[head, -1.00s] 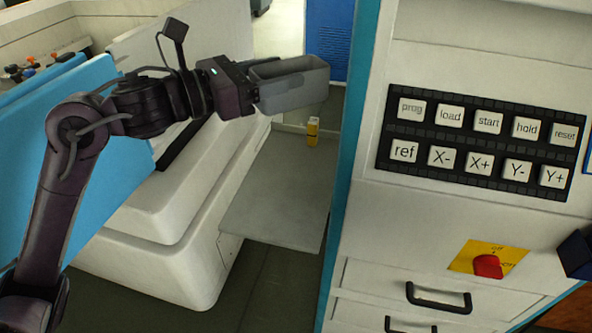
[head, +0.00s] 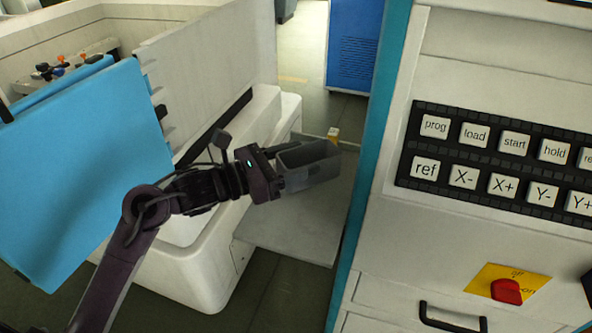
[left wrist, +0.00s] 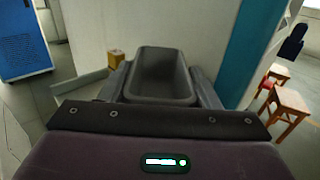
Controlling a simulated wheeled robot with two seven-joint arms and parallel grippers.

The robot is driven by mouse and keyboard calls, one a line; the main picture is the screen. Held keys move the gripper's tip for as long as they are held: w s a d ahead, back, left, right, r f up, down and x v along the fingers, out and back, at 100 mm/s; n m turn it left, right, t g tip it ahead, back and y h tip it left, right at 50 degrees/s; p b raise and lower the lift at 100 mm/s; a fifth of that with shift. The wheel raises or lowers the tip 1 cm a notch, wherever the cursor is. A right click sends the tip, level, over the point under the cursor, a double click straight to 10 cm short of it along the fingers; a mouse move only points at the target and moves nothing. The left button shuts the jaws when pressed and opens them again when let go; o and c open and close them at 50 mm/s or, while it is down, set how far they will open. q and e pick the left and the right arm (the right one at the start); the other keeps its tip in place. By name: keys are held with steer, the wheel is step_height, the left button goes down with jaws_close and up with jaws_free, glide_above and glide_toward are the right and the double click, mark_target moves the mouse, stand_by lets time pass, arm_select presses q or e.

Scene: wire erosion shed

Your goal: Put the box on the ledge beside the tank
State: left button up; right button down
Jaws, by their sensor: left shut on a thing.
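The box is a grey open-topped bin (head: 312,165), and it also shows in the left wrist view (left wrist: 162,75). My left gripper (head: 290,172) is shut on it, with a finger along each side in the left wrist view (left wrist: 162,92). The box looks empty and roughly level. In the head view it appears over the grey ledge (head: 290,232); its height above the ledge is hard to tell. The ledge juts out beside the white tank (head: 205,265). My right gripper is out of view.
A small yellow item (head: 333,134) is at the ledge's far end, partly hidden by the box; it also shows in the left wrist view (left wrist: 116,57). The control cabinet (head: 450,235) bounds the ledge on the right. Blue panels (head: 85,170) stand left. The ledge's near part is clear.

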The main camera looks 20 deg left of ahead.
arm_select(q)
steer(key=shift+f, duration=1.65)
steer(key=shift+f, duration=0.2)
steer(key=o, duration=1.1)
steer(key=shift+c, duration=0.2)
steer(key=shift+r, duration=0.1)
